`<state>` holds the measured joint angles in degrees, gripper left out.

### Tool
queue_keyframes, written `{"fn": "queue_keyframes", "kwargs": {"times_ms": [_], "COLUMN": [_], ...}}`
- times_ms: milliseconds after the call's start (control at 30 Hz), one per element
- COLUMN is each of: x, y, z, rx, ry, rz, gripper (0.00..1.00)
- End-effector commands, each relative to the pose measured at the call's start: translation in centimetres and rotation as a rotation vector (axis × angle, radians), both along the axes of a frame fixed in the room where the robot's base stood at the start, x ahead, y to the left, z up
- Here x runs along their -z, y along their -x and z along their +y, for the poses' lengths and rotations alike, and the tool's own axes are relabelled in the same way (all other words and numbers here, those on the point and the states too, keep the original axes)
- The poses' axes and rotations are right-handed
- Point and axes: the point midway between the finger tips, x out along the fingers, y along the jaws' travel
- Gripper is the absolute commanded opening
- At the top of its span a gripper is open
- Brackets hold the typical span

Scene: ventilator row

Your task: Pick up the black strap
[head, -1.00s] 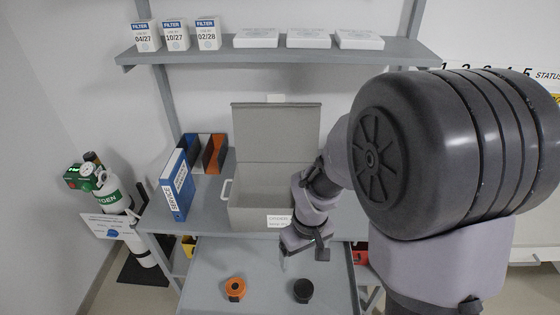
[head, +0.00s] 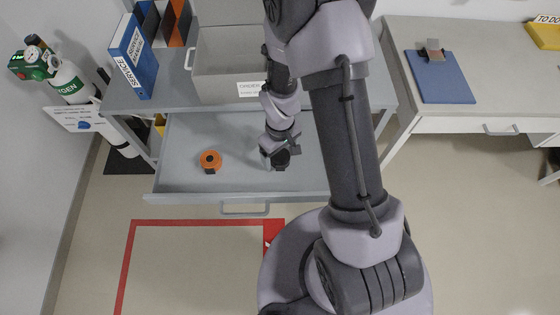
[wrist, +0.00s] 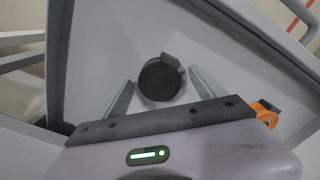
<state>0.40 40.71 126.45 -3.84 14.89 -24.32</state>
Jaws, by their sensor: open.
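The black strap (wrist: 158,82) is a round coil with a small buckle block at its upper right. It lies on the floor of the open grey drawer (head: 232,182). In the head view the black strap (head: 281,159) is partly hidden by my wrist. My gripper (wrist: 162,76) is open above the strap and points down at it. In the wrist view one finger shows on each side of the coil, with a gap to both. Whether the fingertips are down at the strap's height I cannot tell.
An orange strap (head: 210,160) lies in the same drawer, to the left; it also shows in the wrist view (wrist: 265,112). The drawer walls surround both straps. A grey open box (head: 222,72) stands on the bench above, with a blue binder (head: 134,58) to its left.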

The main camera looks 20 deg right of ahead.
Motion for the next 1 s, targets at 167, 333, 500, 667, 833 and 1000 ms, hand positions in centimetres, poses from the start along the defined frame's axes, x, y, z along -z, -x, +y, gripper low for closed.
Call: {"fn": "queue_keyframes", "kwargs": {"times_ms": [167, 333, 500, 667, 833, 1000], "x": [1.0, 0.9, 0.9, 0.9, 0.2, -4.5], "y": [-0.1, -0.1, -0.1, -0.1, -0.1, -0.1], "z": [0.0, 0.0, 0.0, 0.0, 0.0, 0.0], "rx": [0.0, 0.0, 0.0, 0.0, 0.001, 0.002], "ry": [0.0, 0.001, 0.001, 0.001, 0.0, 0.0], "rz": [-0.002, -0.001, -0.001, -0.001, -0.002, -0.004], "gripper": [0.8, 0.61, 0.27, 0.12, 0.12, 0.12]}}
